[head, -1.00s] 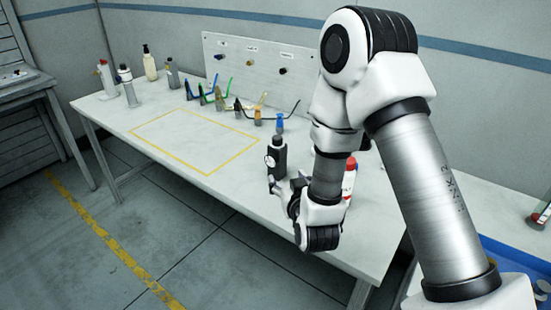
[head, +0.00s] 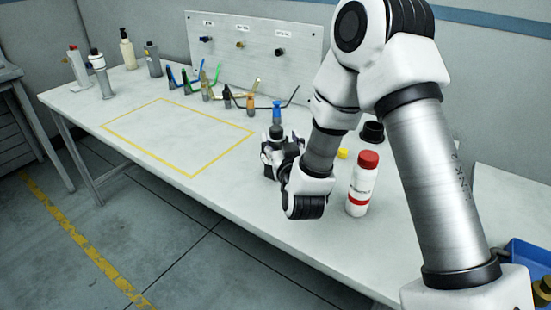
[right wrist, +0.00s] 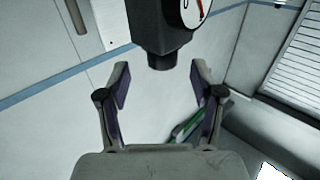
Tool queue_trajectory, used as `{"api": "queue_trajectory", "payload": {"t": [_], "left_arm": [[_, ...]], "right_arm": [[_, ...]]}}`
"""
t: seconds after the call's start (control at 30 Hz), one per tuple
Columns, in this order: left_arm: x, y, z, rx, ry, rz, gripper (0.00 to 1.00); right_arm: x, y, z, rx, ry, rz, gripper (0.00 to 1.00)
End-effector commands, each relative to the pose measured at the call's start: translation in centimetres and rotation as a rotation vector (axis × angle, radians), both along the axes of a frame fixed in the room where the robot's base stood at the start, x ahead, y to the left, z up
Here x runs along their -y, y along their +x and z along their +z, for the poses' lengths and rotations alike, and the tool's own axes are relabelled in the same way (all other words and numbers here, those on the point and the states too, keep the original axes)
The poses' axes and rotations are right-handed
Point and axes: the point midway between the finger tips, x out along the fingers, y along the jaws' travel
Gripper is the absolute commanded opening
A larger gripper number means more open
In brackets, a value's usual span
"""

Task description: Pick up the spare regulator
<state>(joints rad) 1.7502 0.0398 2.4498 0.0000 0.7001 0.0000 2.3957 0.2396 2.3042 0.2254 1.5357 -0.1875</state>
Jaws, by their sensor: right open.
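The spare regulator, a black body with a white round gauge, stands on the white bench; its dark top (head: 276,131) shows in the head view, with its lower part mostly hidden by my right gripper (head: 272,152). In the right wrist view the regulator (right wrist: 158,35) enters from the top edge, and its gauge has a red mark. My right gripper's fingers (right wrist: 160,86) are spread on either side of the regulator's line, with an empty gap between them. The wrist view does not show contact. My left gripper is in neither view.
A white bottle with a red cap (head: 363,185) stands close right of my right wrist. Several hooked tools, one with a blue top (head: 277,112), stand behind the regulator. A yellow-outlined area (head: 180,137) on the bench is clear. A panel (head: 255,45) stands at the back.

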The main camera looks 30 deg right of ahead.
Motion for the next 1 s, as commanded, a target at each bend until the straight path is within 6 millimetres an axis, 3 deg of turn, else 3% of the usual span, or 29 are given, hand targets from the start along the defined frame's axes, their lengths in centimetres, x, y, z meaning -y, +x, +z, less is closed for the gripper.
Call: {"api": "queue_trajectory", "payload": {"t": [0.23,0.47,0.67,1.0], "left_arm": [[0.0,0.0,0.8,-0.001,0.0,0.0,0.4],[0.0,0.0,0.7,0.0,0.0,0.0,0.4],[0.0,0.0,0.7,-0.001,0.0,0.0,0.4],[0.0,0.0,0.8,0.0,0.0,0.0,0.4]], "right_arm": [[1.4,3.9,-0.2,0.001,0.0,-0.001,0.66],[1.5,4.3,-0.3,-0.001,0.0,0.0,0.66],[1.5,4.3,-0.3,-0.001,0.0,0.0,0.0],[1.5,4.3,-0.2,0.0,0.0,0.0,0.0]]}}
